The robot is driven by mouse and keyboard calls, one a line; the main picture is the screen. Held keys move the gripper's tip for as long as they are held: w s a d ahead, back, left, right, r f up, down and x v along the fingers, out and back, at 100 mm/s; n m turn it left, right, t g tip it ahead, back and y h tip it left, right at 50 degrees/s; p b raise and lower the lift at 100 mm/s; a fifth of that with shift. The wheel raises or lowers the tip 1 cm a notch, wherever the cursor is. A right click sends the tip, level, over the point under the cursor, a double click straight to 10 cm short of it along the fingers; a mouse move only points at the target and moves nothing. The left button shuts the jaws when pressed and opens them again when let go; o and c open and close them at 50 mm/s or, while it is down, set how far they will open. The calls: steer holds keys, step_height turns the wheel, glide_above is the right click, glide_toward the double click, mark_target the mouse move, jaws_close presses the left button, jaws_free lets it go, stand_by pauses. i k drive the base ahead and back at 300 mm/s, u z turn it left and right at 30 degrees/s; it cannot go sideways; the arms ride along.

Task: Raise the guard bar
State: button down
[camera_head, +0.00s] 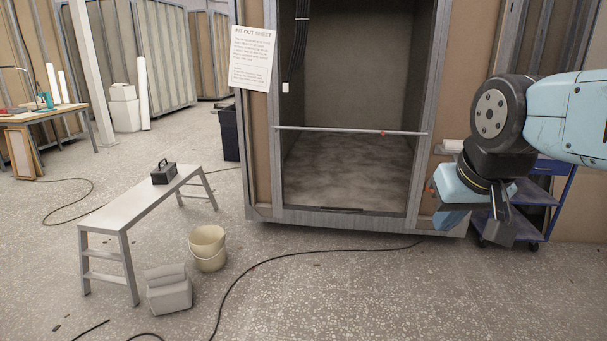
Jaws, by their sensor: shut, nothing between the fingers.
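The guard bar (335,130) is a thin pale metal rod that lies across the pod's open doorway, close to level. A small red mark sits on it towards its right end. Its left end meets the left door post and its right end meets the right post (424,110). My gripper (503,236) hangs at the right, in front of the pod's right side and a blue trolley, apart from the bar and to its lower right. It points downward and is shut, with nothing in it.
The blue trolley (545,205) stands behind my arm. A grey work platform (140,208) with a dark toolbox (163,172), a cream bucket (208,248) and a pale box (168,290) stand at the left. A black cable (300,252) crosses the floor before the pod.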

mark_target(383, 133)
steer(key=z, duration=0.05)
steer(key=i, duration=2.15)
steer(key=z, duration=0.5)
steer(key=i, duration=1.35)
steer(key=z, duration=0.25)
